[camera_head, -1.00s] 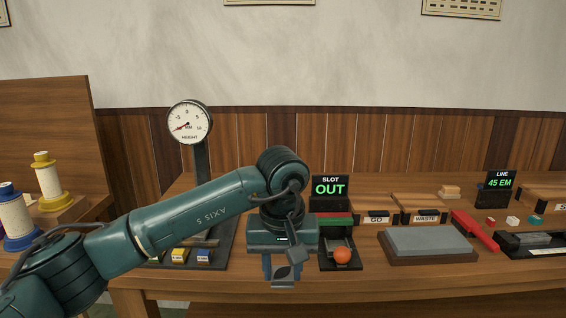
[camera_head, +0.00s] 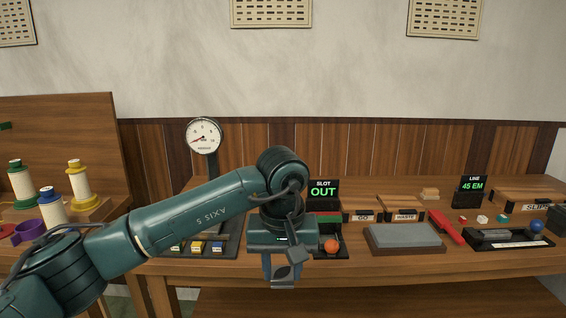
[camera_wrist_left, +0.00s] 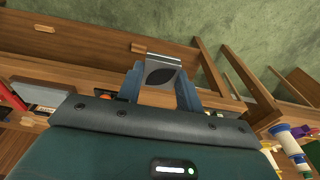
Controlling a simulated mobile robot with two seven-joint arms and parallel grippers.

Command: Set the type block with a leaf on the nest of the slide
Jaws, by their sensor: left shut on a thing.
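My left gripper (camera_head: 281,264) points down at the front edge of the bench in the head view, shut on a grey type block (camera_head: 284,274). The block bears a dark leaf shape, which also shows in the left wrist view (camera_wrist_left: 161,73) between the fingertips. A black slide (camera_head: 341,254) with an orange knob (camera_head: 332,246) is just right of the gripper, below a sign (camera_head: 323,190) reading SLOT OUT. My gripper and wrist partly cover it, and I cannot make out its nest. My right gripper is not in view.
A height gauge (camera_head: 204,135) stands behind my arm, with small coloured blocks (camera_head: 197,247) at its base. Right of the slide are GO and WASTE boxes (camera_head: 405,214), a grey stone (camera_head: 405,236), a red tool (camera_head: 445,227) and a black line tray (camera_head: 508,240). Thread spools (camera_head: 52,205) stand left.

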